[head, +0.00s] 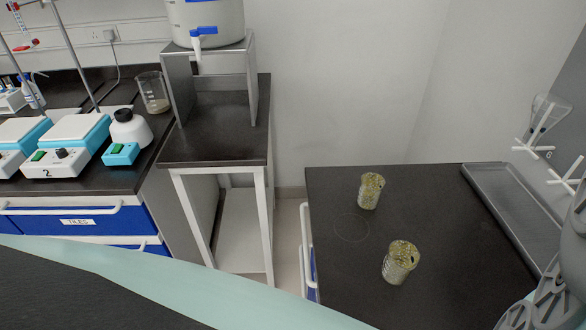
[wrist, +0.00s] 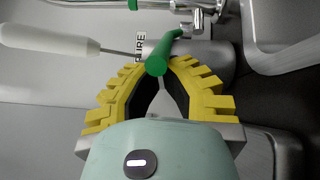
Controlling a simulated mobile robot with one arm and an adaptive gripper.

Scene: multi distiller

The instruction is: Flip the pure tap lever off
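In the wrist view, the pure tap lever is a green bar (wrist: 157,62) that slants toward me from the chrome tap fittings (wrist: 196,18). A "PURE" label (wrist: 139,48) is on the wall just left of it. My gripper (wrist: 158,75) has yellow ribbed fingers with dark inner pads, and its tips draw close together at the lever's round end. The lever's end covers the gap between the tips, so I cannot tell whether they touch it or each other. The head view does not show the green lever or the gripper's fingers.
In the wrist view, a white handle (wrist: 50,38) with a thin rod lies left of the lever. In the head view, two beakers (head: 371,191) (head: 400,262) with speckled contents stand on the dark bench (head: 330,188), left of a grey tray (head: 512,213). A white tank (head: 205,18) with a blue tap is at the back.

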